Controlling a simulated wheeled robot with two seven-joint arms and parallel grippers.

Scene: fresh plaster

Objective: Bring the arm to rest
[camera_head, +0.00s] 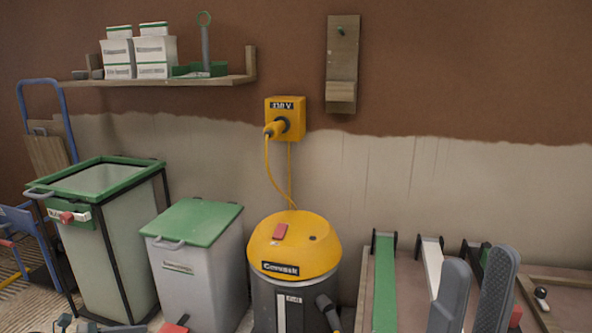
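My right gripper (479,268) stands at the lower right, in front of the board with the coloured strips. Its two dark grey fingers point up and stand apart, with a narrow gap between them. I see nothing held in the gap. The lower part of the gripper and the arm behind it are cut off by the bottom edge. My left gripper cannot be made out in this view.
A yellow-topped vacuum (295,245) stands at centre, its cord plugged into a yellow wall socket box (287,113). Left are a green-lidded bin (195,265) and a taller green-rimmed bin (120,235). A shelf (165,82) holds boxes. Green and white strips (385,280) lie beside my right gripper.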

